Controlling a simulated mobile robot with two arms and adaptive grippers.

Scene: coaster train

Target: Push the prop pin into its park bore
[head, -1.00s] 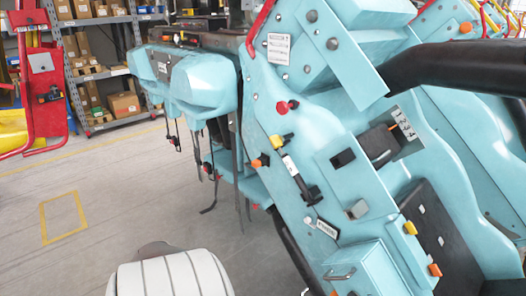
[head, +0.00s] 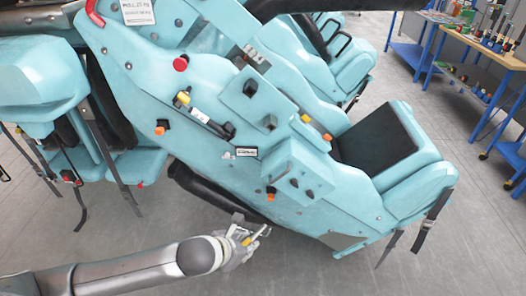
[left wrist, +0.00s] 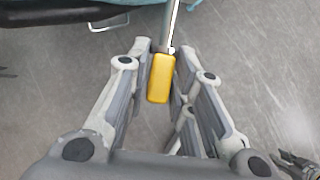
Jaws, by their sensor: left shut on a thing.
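My left gripper (head: 243,243) is low in front of the turquoise coaster car, near its lower edge. In the left wrist view, my left gripper (left wrist: 160,80) is shut on a yellow handle (left wrist: 160,78) with a slim metal rod running up from it, which looks like the prop pin. The rod also shows faintly in the head view (head: 260,235), pointing up and right, apart from the car's panel as far as I can tell. I cannot make out which opening is the park bore. My right gripper does not show clearly.
The tilted car side (head: 140,75) carries a red knob (head: 180,64), a yellow knob (head: 183,98), a black lever (head: 215,122) and a control box (head: 298,170). Straps (head: 110,150) hang at left. Blue workbenches (head: 470,60) stand at back right. The floor in front is clear.

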